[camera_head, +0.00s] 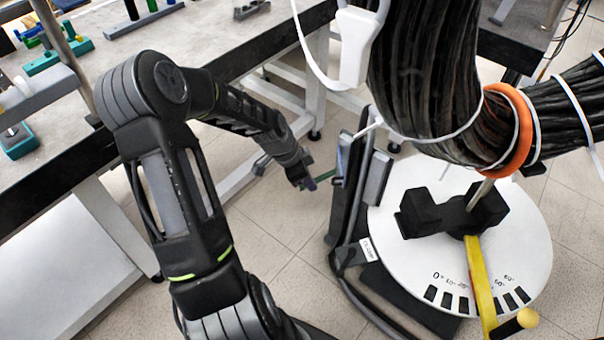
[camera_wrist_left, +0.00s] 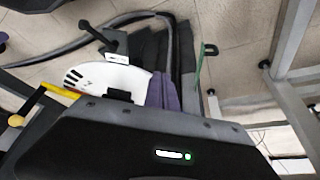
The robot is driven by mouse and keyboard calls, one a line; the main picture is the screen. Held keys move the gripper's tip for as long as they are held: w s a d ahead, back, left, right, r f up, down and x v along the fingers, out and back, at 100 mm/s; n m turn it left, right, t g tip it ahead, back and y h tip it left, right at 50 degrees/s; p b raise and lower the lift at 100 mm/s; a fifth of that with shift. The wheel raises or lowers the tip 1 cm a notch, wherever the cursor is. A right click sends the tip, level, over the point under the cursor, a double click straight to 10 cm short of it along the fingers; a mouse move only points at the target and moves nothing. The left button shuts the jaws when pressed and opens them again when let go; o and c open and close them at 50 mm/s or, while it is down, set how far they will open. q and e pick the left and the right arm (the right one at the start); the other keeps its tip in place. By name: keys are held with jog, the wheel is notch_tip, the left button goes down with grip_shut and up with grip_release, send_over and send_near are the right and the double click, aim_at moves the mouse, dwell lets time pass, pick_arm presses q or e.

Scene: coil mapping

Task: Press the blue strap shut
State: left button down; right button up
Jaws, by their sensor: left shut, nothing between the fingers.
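My left gripper (camera_head: 310,183) is shut and empty, at the end of the arm coming in from the left. It is just left of the upright dark frame (camera_head: 350,200) beside the dial. Its purple fingertips (camera_wrist_left: 163,92) show close together in the left wrist view. I cannot make out a blue strap for certain. A thick black cable bundle (camera_head: 425,75) hangs at the upper right, with an orange ring (camera_head: 524,125) around it. My right gripper is not in view.
A white round dial (camera_head: 400,262) with a yellow pointer (camera_head: 478,270) and black clamp blocks lies below the cable. A grey workbench (camera_head: 215,35) stands at the left, with tools on it. Tiled floor (camera_head: 290,215) is clear between bench and frame.

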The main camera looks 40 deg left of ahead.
pick_arm(q)
jog(key=w, duration=0.1)
jog(key=w+d, duration=0.2)
jog(key=shift+w+d+r, duration=0.1)
jog(key=shift+w+r, duration=0.05)
jog(key=shift+r, duration=0.15)
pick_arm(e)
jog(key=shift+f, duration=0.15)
